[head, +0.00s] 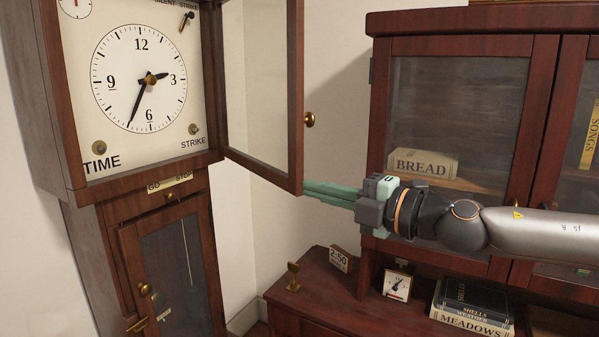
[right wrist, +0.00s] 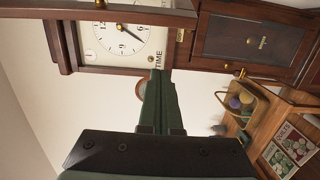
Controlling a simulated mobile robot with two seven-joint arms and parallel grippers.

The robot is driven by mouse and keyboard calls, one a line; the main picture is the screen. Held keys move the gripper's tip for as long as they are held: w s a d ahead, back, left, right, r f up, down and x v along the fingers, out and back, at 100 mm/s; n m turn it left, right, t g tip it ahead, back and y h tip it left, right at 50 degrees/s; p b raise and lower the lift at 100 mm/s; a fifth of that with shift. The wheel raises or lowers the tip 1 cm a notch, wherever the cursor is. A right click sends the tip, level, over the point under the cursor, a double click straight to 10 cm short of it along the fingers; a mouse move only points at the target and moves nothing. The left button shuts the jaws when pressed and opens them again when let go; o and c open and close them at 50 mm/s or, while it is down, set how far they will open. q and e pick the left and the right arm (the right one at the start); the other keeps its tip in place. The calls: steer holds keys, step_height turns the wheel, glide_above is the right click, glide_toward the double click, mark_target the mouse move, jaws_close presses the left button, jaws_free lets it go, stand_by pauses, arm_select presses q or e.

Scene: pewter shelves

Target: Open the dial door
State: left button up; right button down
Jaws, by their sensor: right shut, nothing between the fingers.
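The dial door (head: 296,95), a glazed wooden frame with a brass knob (head: 309,119), stands swung well open to the right of the tall clock. The white dial (head: 160,118) is uncovered; it also shows turned sideways in the right wrist view (right wrist: 119,39). My right gripper (head: 306,188) is shut and empty, reaching in from the right with its green fingers at the door's lower right corner. Whether the tips touch the frame, I cannot tell. In the right wrist view the closed fingers (right wrist: 157,73) point towards the clock. My left gripper is out of view.
The lower clock door (head: 180,275) is below the dial. A glass-fronted cabinet (head: 544,90) stands right, behind my arm, with a BREAD book (head: 422,163). Its lower top holds a 2:50 block (head: 341,259), a small dial (head: 397,286) and stacked books (head: 470,308).

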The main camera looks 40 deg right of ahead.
mark_target(300, 176)
steer(key=w+p, duration=0.5)
steer(key=w, duration=0.2)
steer(key=shift+w+d+f+p, duration=0.1)
steer(key=shift+w+f+p, duration=0.1)
steer(key=shift+p, duration=0.15)
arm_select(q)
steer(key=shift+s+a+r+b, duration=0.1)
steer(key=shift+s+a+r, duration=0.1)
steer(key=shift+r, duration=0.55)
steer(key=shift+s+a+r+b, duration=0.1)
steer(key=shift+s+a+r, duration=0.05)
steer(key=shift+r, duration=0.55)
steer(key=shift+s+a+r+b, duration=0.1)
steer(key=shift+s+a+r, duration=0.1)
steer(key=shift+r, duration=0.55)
arm_select(e)
steer(key=shift+d+r, duration=0.25)
steer(key=shift+d, duration=0.5)
